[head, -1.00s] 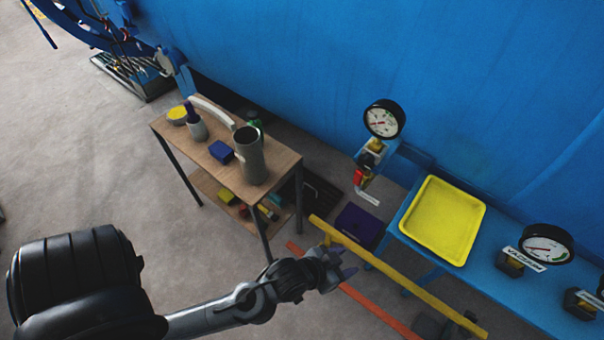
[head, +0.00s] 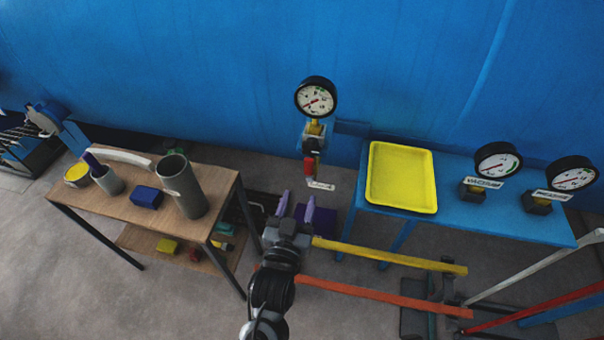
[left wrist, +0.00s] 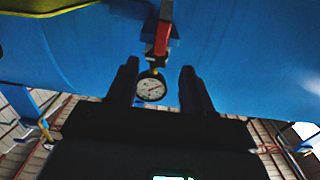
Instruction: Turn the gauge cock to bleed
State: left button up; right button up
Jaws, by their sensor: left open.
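The gauge cock (head: 309,166) has a red handle and hangs below a round white-faced pressure gauge (head: 316,97) on the blue vessel wall. A white tag (head: 320,185) sits just under the handle. My left gripper (head: 295,206) is open and empty, below the cock and apart from it, its fingers pointing toward the wall. In the left wrist view the red handle (left wrist: 162,38) and the gauge (left wrist: 151,88) appear between the two dark fingers (left wrist: 157,88), farther off. My right gripper is not in view.
A wooden table (head: 130,205) with a grey cylinder (head: 181,187) and small items stands left. A blue bench (head: 480,220) with a yellow tray (head: 401,177) and two more gauges stands right. Yellow (head: 390,257) and orange (head: 370,294) rails run low across the front right.

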aim_at(308, 167)
pick_arm(q)
jog(key=w, duration=0.3)
jog(key=w+d+b, duration=0.1)
jog(key=w, duration=0.2)
jog(key=w+b, duration=0.1)
jog(key=w, duration=0.2)
jog(key=shift+w+d, duration=0.15)
jog(key=shift+d, duration=0.25)
jog(key=shift+c, duration=0.3)
grip_shut()
